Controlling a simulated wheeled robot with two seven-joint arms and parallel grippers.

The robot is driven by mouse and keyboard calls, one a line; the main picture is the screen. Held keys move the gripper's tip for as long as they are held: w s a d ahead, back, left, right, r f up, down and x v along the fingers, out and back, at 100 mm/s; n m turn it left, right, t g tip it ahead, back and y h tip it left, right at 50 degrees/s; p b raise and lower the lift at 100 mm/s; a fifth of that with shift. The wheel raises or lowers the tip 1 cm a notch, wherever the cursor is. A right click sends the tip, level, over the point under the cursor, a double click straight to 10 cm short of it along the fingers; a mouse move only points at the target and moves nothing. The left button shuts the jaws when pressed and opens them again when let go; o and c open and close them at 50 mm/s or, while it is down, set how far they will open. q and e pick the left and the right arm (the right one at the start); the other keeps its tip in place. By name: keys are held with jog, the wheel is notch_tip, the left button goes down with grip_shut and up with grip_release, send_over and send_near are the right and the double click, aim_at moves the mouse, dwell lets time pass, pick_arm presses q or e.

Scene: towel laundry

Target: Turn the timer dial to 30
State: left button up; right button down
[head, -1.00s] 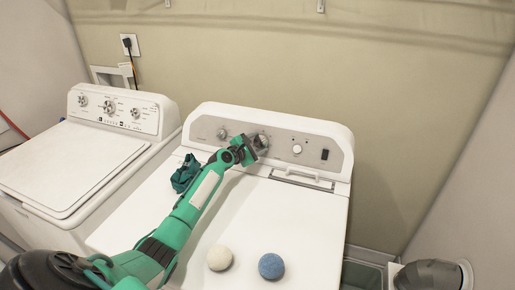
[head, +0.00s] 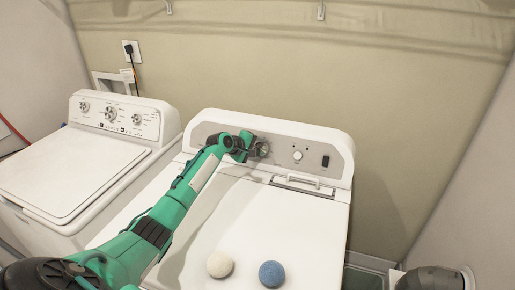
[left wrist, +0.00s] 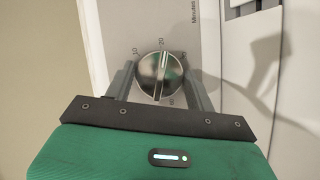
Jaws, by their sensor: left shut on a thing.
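The timer dial (head: 262,149) is a round metallic knob on the control panel (head: 226,126) of the right-hand machine. In the left wrist view the dial (left wrist: 160,75) sits between the two fingers of my left gripper (left wrist: 161,88), which is shut on its sides. Its light pointer line points close to the printed 20. The 10 is to the left of the 20, and "Minutes" is printed higher up; other numbers are partly hidden or unclear. In the head view my left gripper (head: 252,149) is at the dial and partly covers it. My right gripper is out of view.
A white knob (head: 298,156) and a dark switch (head: 326,161) are to the right on the same panel. A white ball (head: 220,265) and a blue ball (head: 271,273) lie on the machine's top. Another white machine (head: 65,168) stands at left.

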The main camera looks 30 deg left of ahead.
pick_arm(q)
jog(key=m+g+p, duration=0.1)
jog(key=m, duration=0.1)
jog(key=m+g+y+p, duration=0.1)
jog(key=m, duration=0.1)
jog(key=shift+d+r+m+p, duration=0.1)
jog(key=shift+r+m+p, duration=0.1)
jog(key=shift+m+p, duration=0.15)
jog(key=shift+m+g+y+p, duration=0.4)
jog(key=shift+m+y+p, duration=0.15)
jog(key=shift+m, duration=0.4)
jog(key=shift+d+f, duration=0.1)
jog(key=shift+m+p, duration=0.3)
jog(key=shift+m, duration=0.1)
jog(key=shift+f, duration=0.1)
jog(key=o, duration=1)
jog(key=shift+w, duration=0.1)
jog(key=shift+r, duration=0.2)
